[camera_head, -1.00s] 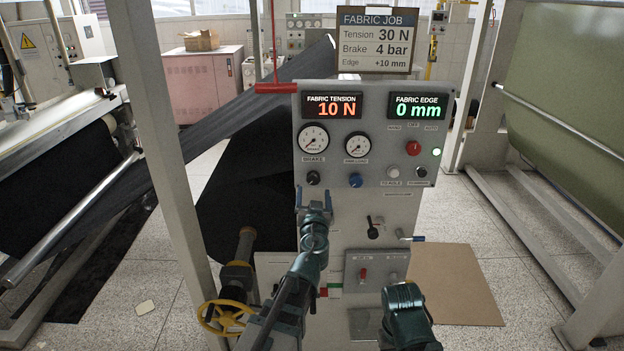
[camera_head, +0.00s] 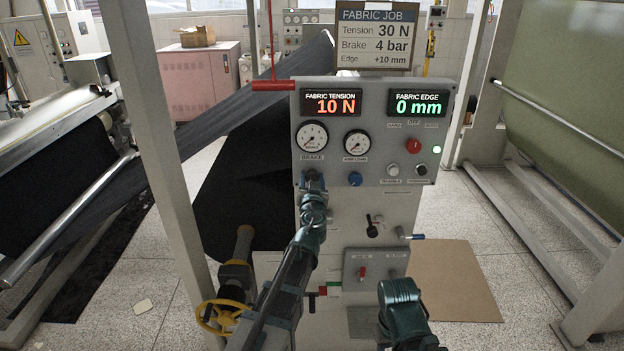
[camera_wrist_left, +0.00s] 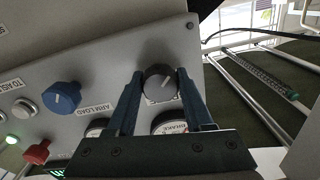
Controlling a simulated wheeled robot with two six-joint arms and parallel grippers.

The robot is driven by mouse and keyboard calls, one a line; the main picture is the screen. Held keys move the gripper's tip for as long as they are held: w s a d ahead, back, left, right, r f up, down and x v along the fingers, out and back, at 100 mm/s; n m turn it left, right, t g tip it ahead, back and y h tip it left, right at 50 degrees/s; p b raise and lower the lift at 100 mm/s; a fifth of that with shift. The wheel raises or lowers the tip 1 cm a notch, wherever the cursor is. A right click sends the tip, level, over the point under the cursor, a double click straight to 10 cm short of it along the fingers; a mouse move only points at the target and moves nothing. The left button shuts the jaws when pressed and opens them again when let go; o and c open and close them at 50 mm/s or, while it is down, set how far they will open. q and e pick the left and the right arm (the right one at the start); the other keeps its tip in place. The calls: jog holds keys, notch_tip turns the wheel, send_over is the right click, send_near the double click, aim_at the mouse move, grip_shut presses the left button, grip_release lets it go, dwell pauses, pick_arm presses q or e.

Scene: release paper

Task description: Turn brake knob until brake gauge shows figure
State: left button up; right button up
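The brake gauge (camera_head: 312,136) is a white round dial at the panel's left; its needle is too small to read surely. The job sign (camera_head: 374,38) says Brake 4 bar. The dark brake knob (camera_wrist_left: 160,82) sits by the BRAKE gauge in the left wrist view, with a white mark on its face. My left gripper (camera_head: 313,178) is at the knob and hides it in the head view. In the wrist view its two fingers (camera_wrist_left: 160,76) stand on either side of the knob, seemingly with slight gaps. My right gripper is not in view; only that arm shows.
Displays read tension 10 N and edge 0 mm. A grey post (camera_head: 170,150) stands left of the panel.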

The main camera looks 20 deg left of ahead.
pick_arm(q)
grip_shut()
jog(key=m, duration=1.7)
jog(key=shift+m, duration=0.3)
jog(key=m, duration=0.5)
jog(key=shift+s+m, duration=0.1)
jog(key=shift+m, duration=0.6)
